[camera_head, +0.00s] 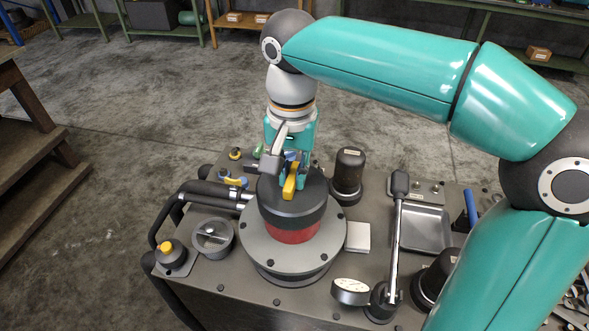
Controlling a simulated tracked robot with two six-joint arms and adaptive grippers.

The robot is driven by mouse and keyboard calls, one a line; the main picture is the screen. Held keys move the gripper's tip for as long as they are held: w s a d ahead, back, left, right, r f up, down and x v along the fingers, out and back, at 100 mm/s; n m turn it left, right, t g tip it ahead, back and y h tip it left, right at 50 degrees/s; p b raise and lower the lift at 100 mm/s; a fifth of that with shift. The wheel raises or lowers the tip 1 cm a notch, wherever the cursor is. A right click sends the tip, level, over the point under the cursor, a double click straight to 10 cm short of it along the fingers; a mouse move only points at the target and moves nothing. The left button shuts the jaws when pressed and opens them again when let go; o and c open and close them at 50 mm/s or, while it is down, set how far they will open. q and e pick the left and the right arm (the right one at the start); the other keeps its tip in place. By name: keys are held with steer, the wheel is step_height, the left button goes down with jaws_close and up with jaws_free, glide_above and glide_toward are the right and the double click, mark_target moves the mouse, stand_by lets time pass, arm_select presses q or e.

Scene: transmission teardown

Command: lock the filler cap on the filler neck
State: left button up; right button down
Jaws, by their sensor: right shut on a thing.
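The filler cap (312,203) is a wide dark disc with a yellow grip bar (290,186) on top. It sits level over a red band, which I take to be the filler neck (296,235), on a round grey bolted flange (262,245). My right gripper (288,178) points down from above and is shut on the cap at its yellow bar. The gripper's body partly hides the back of the cap. From this view I cannot tell whether the cap is locked. My left gripper is not in view.
Around the flange on the grey housing stand a dark cylinder (348,172), an upright lever (397,230), a round gauge (350,290), a small grey cup (212,237) and a yellow-topped button (168,248). A shallow metal tray (424,248) lies to the right. Black hoses run along the left.

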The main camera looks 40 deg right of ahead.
steer(key=shift+a+f, duration=0.1)
steer(key=shift+f, duration=0.25)
stand_by(1.4)
steer(key=c, duration=1.1)
jaws_free()
steer(key=shift+s, duration=0.1)
steer(key=shift+o, duration=0.6)
steer(key=o, duration=0.3)
step_height(320, 180, up, 7)
steer(key=p, duration=0.6)
